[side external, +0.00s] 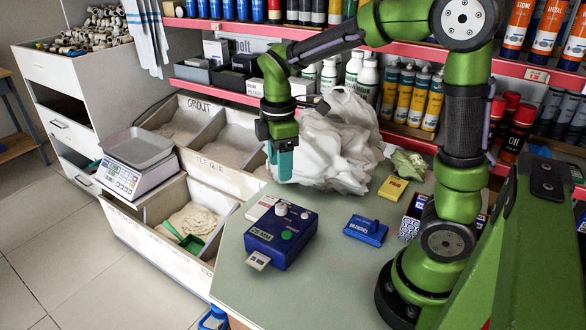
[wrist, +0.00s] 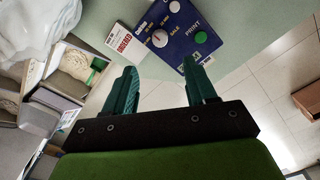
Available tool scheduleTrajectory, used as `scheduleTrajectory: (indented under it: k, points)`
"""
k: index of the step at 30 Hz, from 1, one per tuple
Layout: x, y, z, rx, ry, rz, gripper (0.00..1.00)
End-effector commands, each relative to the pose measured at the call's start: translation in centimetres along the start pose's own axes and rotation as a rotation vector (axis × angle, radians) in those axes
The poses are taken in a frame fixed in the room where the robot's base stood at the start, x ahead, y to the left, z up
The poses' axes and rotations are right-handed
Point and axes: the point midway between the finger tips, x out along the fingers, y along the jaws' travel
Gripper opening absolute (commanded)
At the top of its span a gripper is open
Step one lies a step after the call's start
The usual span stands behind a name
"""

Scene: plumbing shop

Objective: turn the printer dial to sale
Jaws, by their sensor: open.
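The printer (side external: 268,238) is a dark blue box on the grey-green counter, with a paper label sticking out of its front. Its white dial (side external: 281,209) sits on top near the back edge, with a green button beside it. In the wrist view the dial (wrist: 160,38) shows a red pointer mark; the word SALE is printed to its right. The setting it points at is too small to tell. My gripper (side external: 281,166) is open and empty, above the counter behind the printer. In the wrist view the dial lies beyond the fingertips (wrist: 160,72), roughly between them, untouched.
A white and red card (side external: 262,207) lies left of the printer. A blue box (side external: 365,230) and a yellow box (side external: 392,188) lie to its right. White plastic bags (side external: 335,145) stand close behind my gripper. Open bins (side external: 165,207) and a scale (side external: 137,165) are left of the counter.

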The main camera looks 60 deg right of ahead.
Motion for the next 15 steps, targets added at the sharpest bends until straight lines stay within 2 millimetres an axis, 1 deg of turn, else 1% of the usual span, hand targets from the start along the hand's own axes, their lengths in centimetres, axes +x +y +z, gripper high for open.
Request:
scheduleTrajectory:
  k: [1,9,12,15]
  points:
    - [1.3,-0.1,0.0,-0.001,-0.004,-0.006,0.56]
    - [7.1,-0.1,0.1,0.002,-0.004,-0.005,0.56]
    - [8.8,-0.1,0.1,0.002,-0.003,-0.003,0.56]
    - [10.0,0.0,0.0,0.002,-0.002,-0.003,0.56]
